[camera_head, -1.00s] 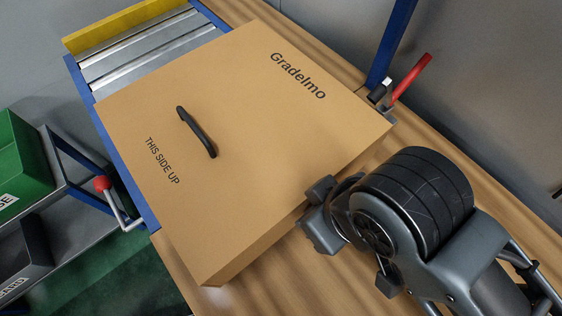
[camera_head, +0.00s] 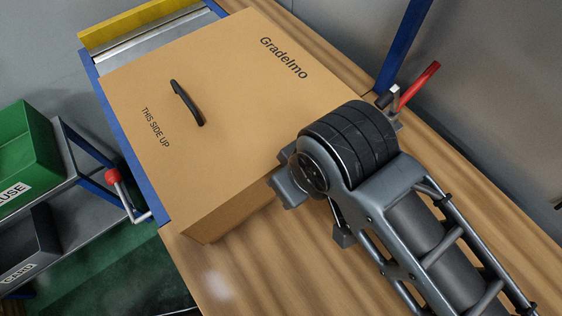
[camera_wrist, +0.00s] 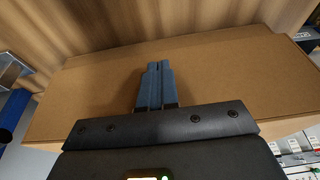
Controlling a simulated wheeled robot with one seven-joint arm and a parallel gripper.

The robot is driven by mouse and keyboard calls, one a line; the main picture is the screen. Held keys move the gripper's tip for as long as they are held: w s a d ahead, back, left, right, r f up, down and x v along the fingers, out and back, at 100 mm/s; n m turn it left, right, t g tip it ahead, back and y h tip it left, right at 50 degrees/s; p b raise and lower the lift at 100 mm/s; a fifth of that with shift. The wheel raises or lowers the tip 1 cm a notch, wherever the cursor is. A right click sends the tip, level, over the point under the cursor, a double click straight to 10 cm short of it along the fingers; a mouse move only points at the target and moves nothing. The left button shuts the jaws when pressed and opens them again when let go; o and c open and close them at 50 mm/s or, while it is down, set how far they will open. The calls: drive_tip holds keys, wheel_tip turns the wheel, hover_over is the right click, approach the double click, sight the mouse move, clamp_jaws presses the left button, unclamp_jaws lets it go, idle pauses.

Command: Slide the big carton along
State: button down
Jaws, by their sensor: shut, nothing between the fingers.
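The big carton (camera_head: 215,110) is a brown box marked "Gradelmo" and "THIS SIDE UP", with a black handle (camera_head: 187,103) on top. It lies partly on the wooden bench and partly over the metal rollers at the far left. My gripper (camera_head: 285,185) is at the carton's near right side, low against or very close to that side; the exact contact is hidden by my wrist. In the wrist view, my gripper's blue-grey fingers (camera_wrist: 158,75) are together with nothing between them, in front of the carton's plain brown face (camera_wrist: 220,75).
The roller section (camera_head: 150,45) has a yellow end stop (camera_head: 135,22) and blue side rails. A red-handled lever (camera_head: 418,85) and a blue post stand at the right. A red-knobbed lever (camera_head: 113,176) and green bin (camera_head: 25,155) are at the left. The near bench (camera_head: 225,270) is clear.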

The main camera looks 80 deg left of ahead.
drive_tip(key=shift+s+a, duration=0.35)
drive_tip(key=shift+a, duration=0.4)
drive_tip(key=shift+s+a, duration=0.35)
drive_tip(key=shift+a, duration=0.4)
drive_tip(key=p+v, duration=0.3)
drive_tip(key=v, duration=0.9)
drive_tip(key=shift+r, duration=0.3)
